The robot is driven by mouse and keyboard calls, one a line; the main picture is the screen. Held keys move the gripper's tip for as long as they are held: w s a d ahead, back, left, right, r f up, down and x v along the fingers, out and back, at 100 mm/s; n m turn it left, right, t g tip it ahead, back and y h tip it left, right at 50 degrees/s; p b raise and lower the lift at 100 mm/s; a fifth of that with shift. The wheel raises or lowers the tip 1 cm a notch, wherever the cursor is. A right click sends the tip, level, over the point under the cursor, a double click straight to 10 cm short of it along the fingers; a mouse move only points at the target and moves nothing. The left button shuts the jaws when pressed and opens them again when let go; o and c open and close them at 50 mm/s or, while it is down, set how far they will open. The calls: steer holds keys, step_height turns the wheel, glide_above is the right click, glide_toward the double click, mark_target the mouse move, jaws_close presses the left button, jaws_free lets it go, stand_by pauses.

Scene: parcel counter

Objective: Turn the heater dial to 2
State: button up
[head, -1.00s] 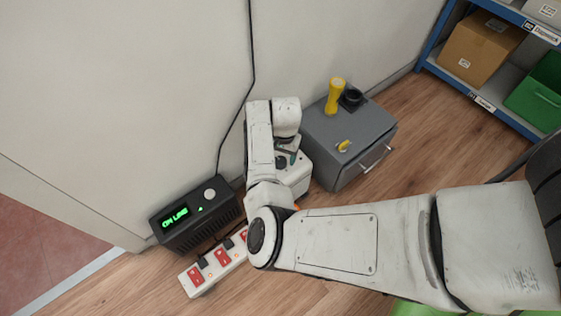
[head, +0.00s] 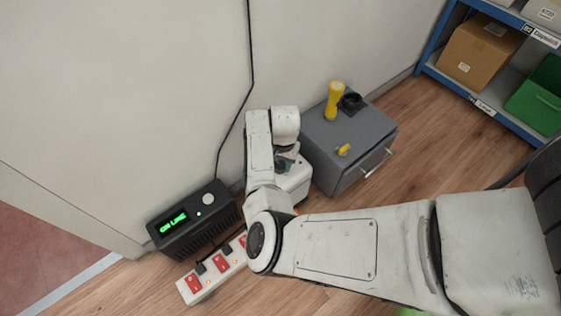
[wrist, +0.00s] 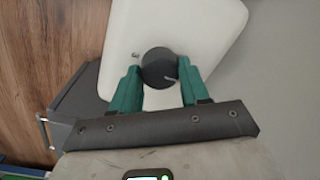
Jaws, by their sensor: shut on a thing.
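The heater (wrist: 203,28) is a white box, seen close in the wrist view. Its dark round dial (wrist: 159,68) has a light pointer mark toward its lower right edge. A small printed mark, hard to read, shows at the dial's upper left. My gripper (wrist: 160,76) has green fingers shut on the dial from both sides. In the head view the heater (head: 294,182) stands on the floor by the wall, partly behind my arm. The dial and fingertips are mostly hidden there.
A grey cabinet (head: 345,150) with a yellow torch (head: 334,101) on top stands right of the heater. A black box with a green "ON LINE" display (head: 195,220) and a power strip (head: 213,272) lie to the left. A blue shelf (head: 432,52) stands at the back right.

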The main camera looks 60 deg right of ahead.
steer(key=shift+c, duration=1)
